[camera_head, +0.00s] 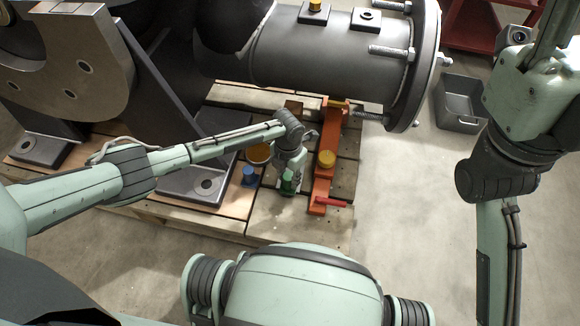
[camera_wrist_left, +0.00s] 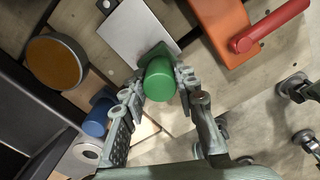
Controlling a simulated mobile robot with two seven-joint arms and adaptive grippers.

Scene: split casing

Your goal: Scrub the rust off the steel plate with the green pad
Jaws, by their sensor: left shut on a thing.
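The green pad (camera_wrist_left: 160,82) has a round green grip on top. My left gripper (camera_wrist_left: 161,88) is shut on this grip, with one finger on each side. In the head view the same gripper (camera_head: 289,178) hangs low over the pallet, with a bit of green at its tips. The pale steel plate (camera_wrist_left: 135,30) lies just beyond the pad. The pad covers or overhangs its near edge; I cannot tell whether they touch.
An orange bracket (camera_head: 324,170) with a red handle (camera_head: 332,202) stands close right of the left gripper. A blue object (camera_head: 249,176) and a round amber-topped tin (camera_wrist_left: 55,62) are on the left. A large grey flanged cylinder (camera_head: 330,55) rises behind. A grey bin (camera_head: 459,103) sits on the floor.

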